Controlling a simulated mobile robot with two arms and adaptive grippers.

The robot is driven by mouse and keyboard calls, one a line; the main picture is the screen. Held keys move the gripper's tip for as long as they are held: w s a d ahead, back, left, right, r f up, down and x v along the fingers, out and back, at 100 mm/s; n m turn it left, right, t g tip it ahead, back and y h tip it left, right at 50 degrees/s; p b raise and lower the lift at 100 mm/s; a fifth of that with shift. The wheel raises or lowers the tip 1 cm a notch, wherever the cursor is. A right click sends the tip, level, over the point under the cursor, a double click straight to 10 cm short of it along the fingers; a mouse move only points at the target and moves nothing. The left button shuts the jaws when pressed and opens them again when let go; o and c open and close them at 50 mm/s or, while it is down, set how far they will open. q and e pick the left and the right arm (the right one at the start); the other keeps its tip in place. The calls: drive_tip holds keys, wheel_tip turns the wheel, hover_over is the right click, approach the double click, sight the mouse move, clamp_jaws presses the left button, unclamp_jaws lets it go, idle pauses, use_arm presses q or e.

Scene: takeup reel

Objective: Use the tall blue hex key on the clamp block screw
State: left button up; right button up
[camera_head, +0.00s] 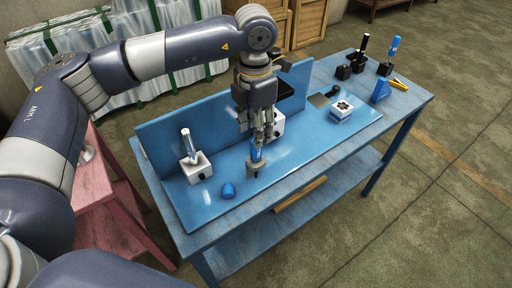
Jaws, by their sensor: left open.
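My left gripper (261,136) points down over the middle of the blue bench. Its fingers are open around or just beside the top of an upright blue piece (255,154); I cannot tell whether they touch it. This piece stands on a small grey base (252,170). A tall blue-handled tool (393,47) stands upright in a black block (384,69) at the bench's far right. A grey block with a silver post (195,168) stands on the left of the blue plate. Another pale block (277,125) is partly hidden behind my gripper. No screw can be made out clearly. My right gripper is out of view.
A black-handled tool (363,46), a blue wedge (380,91) and a yellow-handled item (398,84) are at the right end. A blue panel stands behind.

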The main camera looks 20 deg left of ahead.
sight(256, 160)
use_arm(q)
drive_tip(key=shift+f, duration=0.3)
drive_tip(key=shift+w+f+p, duration=0.15)
drive_tip(key=shift+f+p, duration=0.2)
drive_tip(key=shift+p, duration=0.15)
wheel_tip(256, 160, down, 4)
drive_tip(key=shift+r+p, duration=0.25)
drive_tip(key=shift+p, duration=0.75)
drive_tip(key=shift+f, duration=0.5)
drive_tip(key=shift+w, duration=0.1)
clamp_jaws()
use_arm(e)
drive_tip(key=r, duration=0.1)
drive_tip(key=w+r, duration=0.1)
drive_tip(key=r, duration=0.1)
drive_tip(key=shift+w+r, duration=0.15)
